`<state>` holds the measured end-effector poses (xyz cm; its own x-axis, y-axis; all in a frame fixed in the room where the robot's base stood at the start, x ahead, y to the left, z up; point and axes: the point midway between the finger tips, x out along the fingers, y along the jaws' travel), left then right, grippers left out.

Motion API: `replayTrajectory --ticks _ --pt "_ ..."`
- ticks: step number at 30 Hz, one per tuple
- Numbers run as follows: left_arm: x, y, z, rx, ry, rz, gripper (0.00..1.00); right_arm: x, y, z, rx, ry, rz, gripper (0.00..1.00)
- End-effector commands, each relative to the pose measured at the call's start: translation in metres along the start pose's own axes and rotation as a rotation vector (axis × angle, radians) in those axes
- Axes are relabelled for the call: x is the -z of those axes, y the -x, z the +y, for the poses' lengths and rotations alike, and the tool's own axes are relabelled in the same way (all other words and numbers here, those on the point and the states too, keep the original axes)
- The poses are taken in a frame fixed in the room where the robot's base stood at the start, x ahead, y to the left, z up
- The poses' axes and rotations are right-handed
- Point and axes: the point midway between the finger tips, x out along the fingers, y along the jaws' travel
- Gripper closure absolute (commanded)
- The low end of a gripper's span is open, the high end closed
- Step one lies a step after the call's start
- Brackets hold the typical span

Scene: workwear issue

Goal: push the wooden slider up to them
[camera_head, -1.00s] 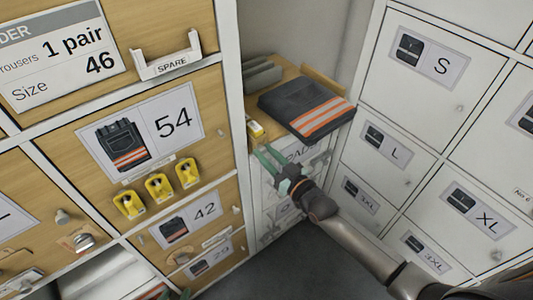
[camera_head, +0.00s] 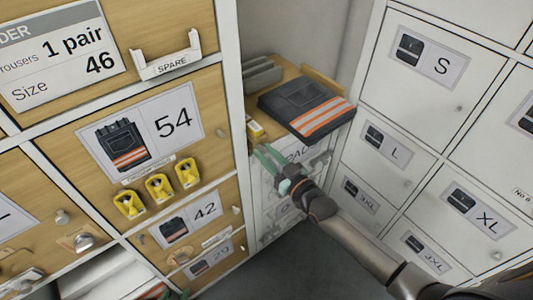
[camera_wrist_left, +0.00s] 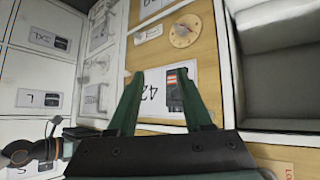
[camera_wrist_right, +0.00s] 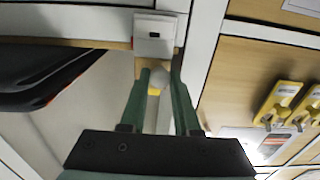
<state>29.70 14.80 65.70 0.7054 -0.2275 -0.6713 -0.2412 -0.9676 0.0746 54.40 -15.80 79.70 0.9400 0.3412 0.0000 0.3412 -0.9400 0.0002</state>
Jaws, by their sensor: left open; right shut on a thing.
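Folded dark trousers (camera_head: 305,103) with orange and silver stripes lie on the wooden top of the low cabinet in the head view. A plain wooden strip (camera_head: 325,82) stands along their far right side; I take it for the slider. My right gripper (camera_head: 263,152) is at the cabinet top's front left corner, apart from the trousers. My left gripper (camera_wrist_left: 160,74) is open and empty, facing the size 42 drawer (camera_wrist_left: 160,92).
White lockers (camera_head: 430,60) close off the right, and wooden drawers with yellow latches (camera_head: 158,187) stand at the left.

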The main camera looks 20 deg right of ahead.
Motion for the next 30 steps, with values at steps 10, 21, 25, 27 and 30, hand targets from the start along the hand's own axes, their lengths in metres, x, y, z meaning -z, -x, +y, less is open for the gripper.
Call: replayTrajectory --ticks 10,21,25,27,30 --pt "-0.006 -0.005 0.0 -0.001 0.0 -0.004 0.5 -0.003 0.0 0.025 -0.001 0.008 -0.001 1.0" --pt "-0.007 -0.012 0.01 -0.027 -0.004 -0.007 0.5 -0.001 0.0 0.077 -0.001 0.001 -0.002 1.0" --pt "-0.002 -0.012 0.01 -0.027 -0.005 0.002 0.5 -0.001 0.0 0.077 -0.002 -0.001 -0.002 1.0" --pt "-0.001 -0.011 0.01 -0.026 -0.006 0.004 0.5 -0.001 0.0 0.077 -0.002 -0.001 -0.002 1.0" --pt "-0.001 -0.011 0.009 -0.026 -0.006 0.005 0.5 -0.001 0.0 0.077 -0.002 -0.001 -0.002 0.68"
